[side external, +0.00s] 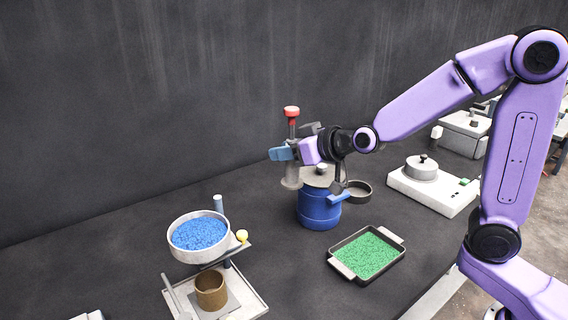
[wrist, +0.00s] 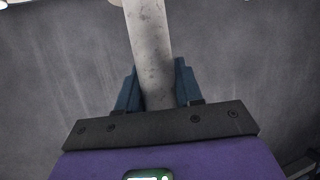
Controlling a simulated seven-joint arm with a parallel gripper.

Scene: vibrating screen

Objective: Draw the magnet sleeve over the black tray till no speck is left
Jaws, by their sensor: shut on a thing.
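My gripper (side external: 281,154) is raised above the table's back part, with its blue fingers closed on a grey upright tube with a red knob on top, which I take to be the magnet sleeve (side external: 291,172). In the wrist view the grey tube (wrist: 150,50) runs between the two blue fingers (wrist: 156,88), slightly tilted. The black tray (side external: 333,262) lies on the table to the right and nearer the camera, apart from the sleeve. It has pale end handles and is filled with green granules (side external: 366,253). Separate dark specks are too small to tell.
A blue drum (side external: 318,214) stands just below and right of the sleeve. A round dark dish (side external: 359,196) is behind the tray. A sieve pan of blue granules (side external: 200,234) stands over a brown cup (side external: 210,292) at left. A white device (side external: 436,193) is at right.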

